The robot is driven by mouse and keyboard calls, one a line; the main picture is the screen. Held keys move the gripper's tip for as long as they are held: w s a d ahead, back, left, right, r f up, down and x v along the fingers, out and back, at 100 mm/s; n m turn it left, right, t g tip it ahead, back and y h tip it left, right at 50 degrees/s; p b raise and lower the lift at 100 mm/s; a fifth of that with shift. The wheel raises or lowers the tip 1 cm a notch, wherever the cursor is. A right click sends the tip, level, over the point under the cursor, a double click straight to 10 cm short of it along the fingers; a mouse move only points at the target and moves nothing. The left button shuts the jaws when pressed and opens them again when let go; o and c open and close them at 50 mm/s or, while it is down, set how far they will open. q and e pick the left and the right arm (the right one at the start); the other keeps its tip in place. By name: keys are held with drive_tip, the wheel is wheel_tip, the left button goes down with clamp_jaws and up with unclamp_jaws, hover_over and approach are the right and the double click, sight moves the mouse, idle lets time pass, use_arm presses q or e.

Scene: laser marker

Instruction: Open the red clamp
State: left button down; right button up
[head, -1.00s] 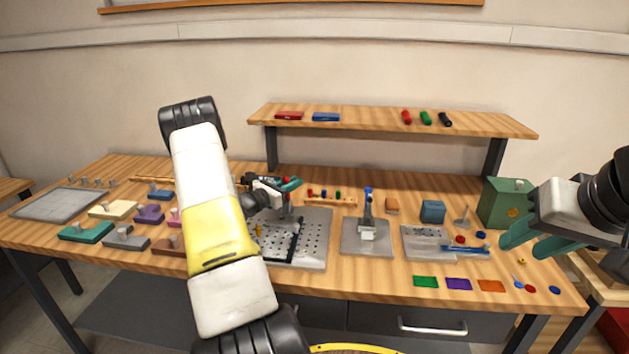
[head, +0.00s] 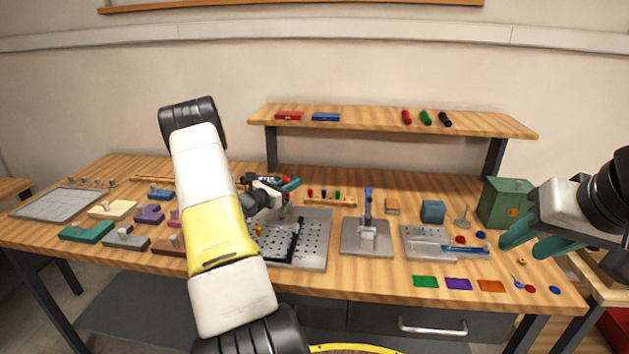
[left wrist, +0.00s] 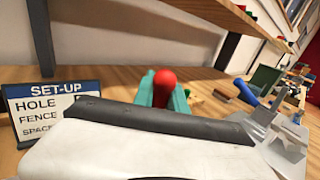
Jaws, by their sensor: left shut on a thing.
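The red clamp's red knob (head: 287,180) shows at the tip of my left gripper (head: 291,184), above the back of the perforated metal plate (head: 316,228). In the left wrist view, the round red knob (left wrist: 164,80) sits between the two teal fingers of my left gripper (left wrist: 163,92), which is shut on it. The rest of the clamp is mostly hidden by my gripper and wrist. My right gripper (head: 531,240) is open and empty, above the right side of the bench near the green box.
A fixture with a blue handle (head: 368,194) stands right of the plate. A black fence (head: 296,240) lies on the plate. A set-up sign (left wrist: 55,105) stands left in the wrist view. A wooden shelf (head: 385,125) runs behind. Coloured blocks crowd the left.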

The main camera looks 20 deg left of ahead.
use_arm(q)
drive_tip(key=shift+w, duration=0.1)
idle(0.3)
drive_tip(key=g, duration=0.1)
drive_tip(key=w+n, duration=0.1)
drive_tip(key=g, duration=0.1)
drive_tip(key=shift+w+a+f+g+y, duration=0.2)
drive_tip(key=shift+a+f+g+y, duration=0.05)
drive_tip(key=shift+f+g+y, duration=0.1)
drive_tip(key=shift+w+a+f+n+g, duration=0.1)
drive_tip(key=shift+w+f+n+g, duration=0.45)
drive_tip(key=shift+n+g, duration=0.45)
drive_tip(key=f+g, duration=0.1)
drive_tip(key=w+g, duration=0.1)
drive_tip(key=g, duration=0.1)
drive_tip(key=shift+a+f+n, duration=0.15)
drive_tip(key=shift+f+n, duration=0.25)
drive_tip(key=shift+w+a+f+n+g, duration=0.1)
drive_tip(key=shift+f+n+g, duration=0.2)
drive_tip(key=shift+f+g, duration=0.35)
drive_tip(key=shift+w+f+n+g, duration=0.1)
drive_tip(key=shift+f+n+g, duration=0.2)
drive_tip(key=shift+g, duration=0.6)
drive_tip(key=c, duration=1.3)
unclamp_jaws()
drive_tip(key=shift+c, duration=0.2)
